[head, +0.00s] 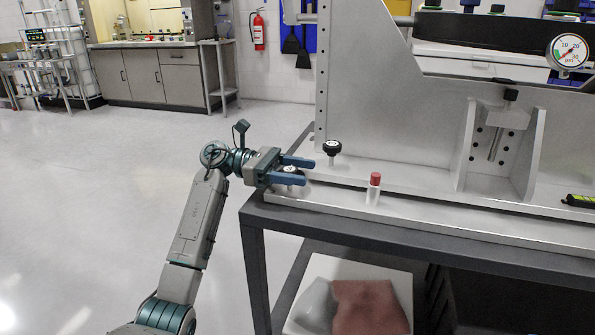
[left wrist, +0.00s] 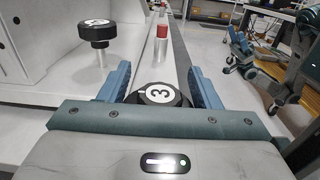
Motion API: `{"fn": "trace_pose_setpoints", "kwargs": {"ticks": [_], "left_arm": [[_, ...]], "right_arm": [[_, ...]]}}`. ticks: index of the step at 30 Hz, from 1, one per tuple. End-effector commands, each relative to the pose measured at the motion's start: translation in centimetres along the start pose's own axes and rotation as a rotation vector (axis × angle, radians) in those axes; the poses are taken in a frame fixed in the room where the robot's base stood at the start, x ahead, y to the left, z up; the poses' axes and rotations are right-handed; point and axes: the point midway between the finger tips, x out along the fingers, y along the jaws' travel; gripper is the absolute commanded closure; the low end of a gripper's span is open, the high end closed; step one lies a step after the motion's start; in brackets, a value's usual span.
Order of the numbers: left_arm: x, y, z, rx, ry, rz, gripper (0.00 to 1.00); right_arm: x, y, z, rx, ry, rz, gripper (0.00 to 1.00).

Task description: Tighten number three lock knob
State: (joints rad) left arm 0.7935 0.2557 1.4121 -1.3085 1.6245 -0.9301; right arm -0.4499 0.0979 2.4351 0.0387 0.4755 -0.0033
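The number three lock knob (left wrist: 160,94) is black with a white top marked 3. It stands between the fingers of my left gripper (left wrist: 161,80) in the left wrist view, close to the palm. In the head view the left gripper (head: 312,171) reaches in from the left over the fixture's base, its fingers spread on either side of the knob (head: 290,169), which is partly hidden. The fingers look open; whether either touches the knob is hard to tell. My right gripper cannot be made out.
Another black knob (head: 332,148), marked 2 or similar, stands on a post just behind. A red-capped post (head: 374,188) stands to the right on the base. The grey mirror fixture (head: 390,110) rises behind. A lower shelf holds a reddish cloth (head: 368,308). Floor at left is clear.

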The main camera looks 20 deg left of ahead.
Motion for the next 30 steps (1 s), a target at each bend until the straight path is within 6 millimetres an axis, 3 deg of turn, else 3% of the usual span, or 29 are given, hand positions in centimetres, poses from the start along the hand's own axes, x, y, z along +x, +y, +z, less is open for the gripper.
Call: {"fn": "trace_pose_setpoints", "kwargs": {"ticks": [7,21,30], "left_arm": [[-1.1,0.0,0.0,-0.001,0.001,0.002,0.43],[-9.6,0.1,0.0,-0.001,0.001,0.002,0.43],[-10.9,0.0,0.0,0.0,0.0,0.0,0.43]], "right_arm": [[0.0,0.0,0.0,0.0,-0.001,0.0,0.39],[0.0,0.0,-0.2,-0.002,0.014,-0.001,0.39],[0.2,0.0,-0.4,-0.003,0.026,-0.002,0.39]]}}
